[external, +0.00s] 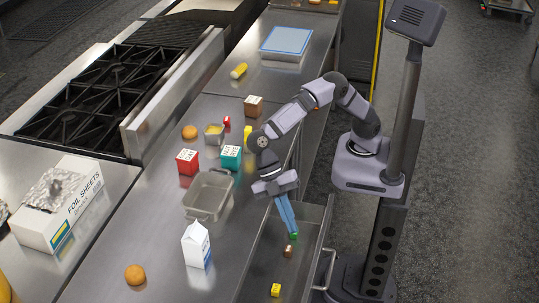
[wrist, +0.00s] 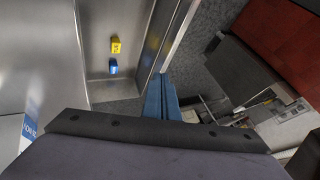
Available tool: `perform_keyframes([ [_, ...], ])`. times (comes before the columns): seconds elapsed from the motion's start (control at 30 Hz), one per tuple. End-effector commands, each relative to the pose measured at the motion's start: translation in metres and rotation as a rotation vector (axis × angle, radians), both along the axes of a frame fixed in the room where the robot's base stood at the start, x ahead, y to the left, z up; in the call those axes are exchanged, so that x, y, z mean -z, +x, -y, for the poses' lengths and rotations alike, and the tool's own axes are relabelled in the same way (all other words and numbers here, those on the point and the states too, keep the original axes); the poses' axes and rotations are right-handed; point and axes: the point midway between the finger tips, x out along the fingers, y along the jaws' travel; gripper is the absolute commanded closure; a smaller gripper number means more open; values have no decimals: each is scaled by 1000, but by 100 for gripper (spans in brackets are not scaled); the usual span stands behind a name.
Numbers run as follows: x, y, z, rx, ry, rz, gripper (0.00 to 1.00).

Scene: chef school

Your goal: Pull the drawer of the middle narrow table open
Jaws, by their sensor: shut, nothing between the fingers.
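The drawer (external: 258,272) of the middle narrow table (external: 165,243) stands open on the table's right side, with its inside visible. Its bar handle (external: 324,270) is on the outer face of the drawer front. My gripper (external: 292,231) points down over the open drawer, its blue fingers together and empty. In the wrist view the shut fingers (wrist: 162,96) show beside the drawer's front panel (wrist: 160,45). I cannot tell whether they touch it. A yellow block (external: 276,290) and a brown item (external: 288,250) lie in the drawer. A green patch shows at the fingertips.
A stove (external: 105,90) stands at the left. The floor right of the drawer is clear beyond my base.

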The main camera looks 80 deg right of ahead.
Motion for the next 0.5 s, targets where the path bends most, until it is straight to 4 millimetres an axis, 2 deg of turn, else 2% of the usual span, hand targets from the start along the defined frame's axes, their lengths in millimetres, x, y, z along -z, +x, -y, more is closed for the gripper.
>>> perform_keyframes([
  [0.03,16,-1,1,0,-5,-3,100],
  [0.1,36,-1,0,1,-5,-4,100],
  [0.23,65,-1,0,0,-1,-1,100],
  [0.33,75,0,-1,0,2,1,100],
  [0.5,79,-1,-2,-1,3,3,100],
])
